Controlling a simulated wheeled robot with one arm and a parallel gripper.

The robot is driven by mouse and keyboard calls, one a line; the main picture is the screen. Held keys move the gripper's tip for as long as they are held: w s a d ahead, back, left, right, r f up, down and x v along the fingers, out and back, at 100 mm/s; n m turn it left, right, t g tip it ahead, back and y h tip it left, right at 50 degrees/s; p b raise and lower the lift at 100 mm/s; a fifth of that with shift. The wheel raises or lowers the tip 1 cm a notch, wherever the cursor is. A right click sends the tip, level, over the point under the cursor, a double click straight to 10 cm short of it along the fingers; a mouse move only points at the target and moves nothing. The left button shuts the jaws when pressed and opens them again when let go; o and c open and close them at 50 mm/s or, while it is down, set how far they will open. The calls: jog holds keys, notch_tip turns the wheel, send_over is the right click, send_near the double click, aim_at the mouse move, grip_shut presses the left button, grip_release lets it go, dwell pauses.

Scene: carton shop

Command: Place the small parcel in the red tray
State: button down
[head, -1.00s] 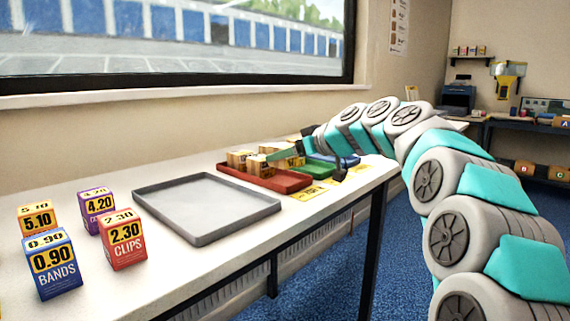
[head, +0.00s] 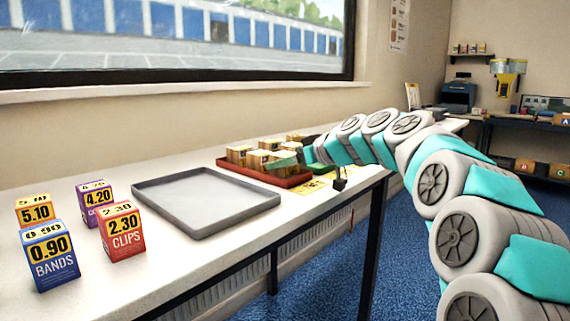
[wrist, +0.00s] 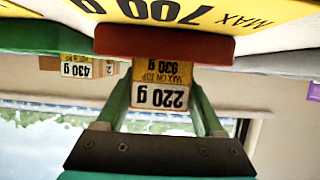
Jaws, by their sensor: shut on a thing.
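The red tray (head: 236,171) lies on the white table, past the grey tray, with several brown parcels (head: 238,154) in it. My gripper (head: 287,157) is over the right part of the red tray. In the wrist view, which is upside down, my gripper (wrist: 160,100) is shut on a small parcel (wrist: 160,97) marked 220 g, between its two green fingers. The red tray's edge (wrist: 165,43) shows close to the parcel there. I cannot tell whether the parcel touches the tray floor. In the head view, the arm and other parcels make the held one hard to pick out.
An empty grey tray (head: 205,203) lies in front of the red tray. Several labelled cartons (head: 122,231) stand at the near left. A green tray (head: 320,168) is mostly hidden behind my arm. Another parcel (wrist: 80,68) marked 430 g shows in the wrist view. The window wall runs behind the table.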

jog(key=shift+f, duration=0.2)
grip_release()
jog(key=shift+r, duration=0.1)
jog(key=shift+d+r+p, duration=0.1)
jog(key=shift+r+p, duration=0.75)
jog(key=shift+p, duration=0.1)
jog(key=b+v, duration=0.1)
jog(key=v, duration=1)
jog(key=shift+s+d+b, duration=0.25)
jog(key=shift+b, duration=0.05)
